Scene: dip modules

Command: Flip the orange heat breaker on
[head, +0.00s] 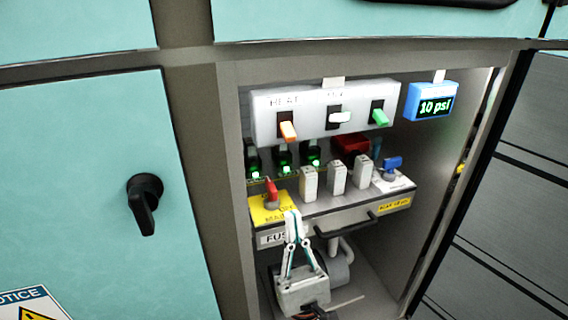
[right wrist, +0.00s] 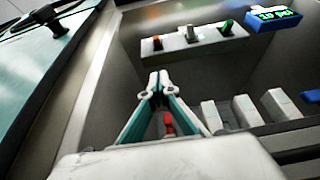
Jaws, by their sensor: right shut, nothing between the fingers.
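The orange heat breaker (head: 288,131) is the left of three switches on a white panel (head: 262,127) inside the open cabinet, under the word HEAT. Its lever points out and slightly down. It also shows in the right wrist view (right wrist: 157,42). My right gripper (head: 292,214) is shut and empty, fingers pointing up. In the head view it is below the orange breaker, in front of the fuse drawer, and apart from the panel. In the right wrist view its fingertips (right wrist: 158,76) appear just below the breaker. My left gripper is not in view.
A white switch (head: 339,118) and a green switch (head: 379,114) share the panel. Below stand a red-handled switch (head: 271,190), several white fuse blocks (head: 309,184) and a blue handle (head: 392,164). A blue gauge (head: 431,102) reads 10 psi. The cabinet's side walls bound the opening.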

